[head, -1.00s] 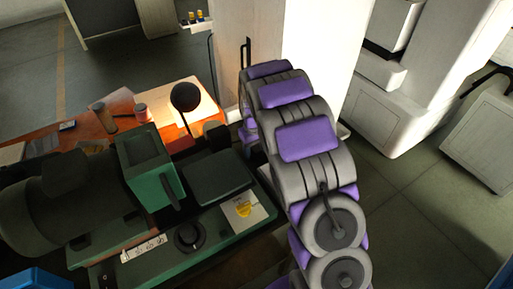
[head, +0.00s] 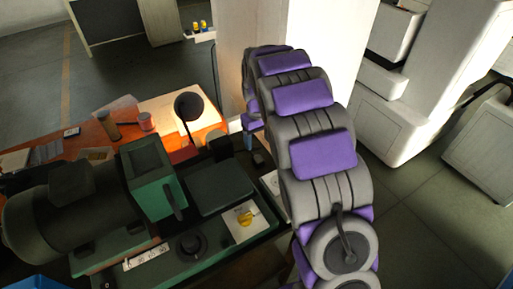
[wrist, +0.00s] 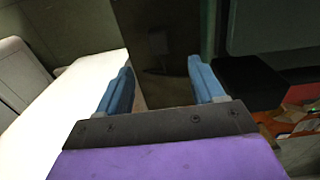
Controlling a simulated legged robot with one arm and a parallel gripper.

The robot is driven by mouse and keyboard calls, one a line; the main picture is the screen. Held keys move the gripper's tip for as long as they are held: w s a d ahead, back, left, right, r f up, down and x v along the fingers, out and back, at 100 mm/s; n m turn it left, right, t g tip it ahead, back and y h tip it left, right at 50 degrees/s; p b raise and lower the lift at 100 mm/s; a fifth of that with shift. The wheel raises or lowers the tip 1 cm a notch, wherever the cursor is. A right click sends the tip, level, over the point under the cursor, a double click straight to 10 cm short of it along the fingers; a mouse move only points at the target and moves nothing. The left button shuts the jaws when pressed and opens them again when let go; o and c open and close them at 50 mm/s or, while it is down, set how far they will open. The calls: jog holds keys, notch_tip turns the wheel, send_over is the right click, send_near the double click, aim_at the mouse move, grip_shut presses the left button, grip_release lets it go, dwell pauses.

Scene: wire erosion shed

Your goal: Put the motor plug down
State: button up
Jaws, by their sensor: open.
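My gripper (wrist: 160,72) is open in the wrist view, its two blue fingers apart with nothing held between them. Beyond the fingers are a dark surface and a pale, brightly lit panel. I cannot pick out the motor plug for certain in either view. A small yellow item (head: 244,217) lies on a white card on the green machine bed, and I cannot tell what it is.
A dark green machine (head: 152,178) stands on the left. Behind it is an orange bench (head: 100,150) with a black round lamp head (head: 188,106) and small items. A pale column (head: 330,55) stands behind my arm. White cabinets (head: 425,90) stand right, with open floor (head: 430,220) before them.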

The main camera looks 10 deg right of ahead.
jog(key=s+d+r+m, duration=0.1)
jog(key=s+r, duration=0.4)
jog(key=s, duration=0.5)
jog(key=s+d+r+m, duration=0.1)
jog(key=s+r, duration=0.5)
jog(key=s, duration=0.4)
jog(key=s+a+f+m+g, duration=0.1)
jog(key=s+f, duration=0.1)
jog(key=s, duration=2)
jog(key=shift+s+a+m+g, duration=0.2)
jog(key=shift+a+m+g, duration=0.1)
jog(key=shift+g, duration=0.1)
jog(key=shift+f, duration=0.1)
